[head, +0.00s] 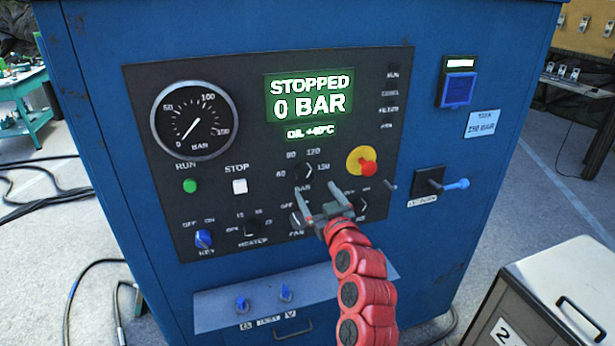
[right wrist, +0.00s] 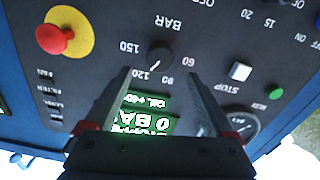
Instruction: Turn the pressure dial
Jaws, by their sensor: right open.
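The pressure dial (head: 304,171) is a small black knob on the dark control panel, with numbers around it and BAR below it. In the right wrist view the dial (right wrist: 160,61) shows upside down, just beyond and between my fingertips. My right gripper (head: 321,200) is open and empty, just below the dial in the head view. Its two fingers (right wrist: 158,75) show apart in the right wrist view, with no visible contact on the dial. The display (head: 309,97) reads STOPPED and 0 BAR. My left gripper is not in view.
A red stop button on yellow (head: 362,162) sits right of the dial. A round gauge (head: 195,120), a green button (head: 190,186) and a white button (head: 239,186) are at left. Other knobs lie below. A grey cabinet (head: 560,290) stands at lower right.

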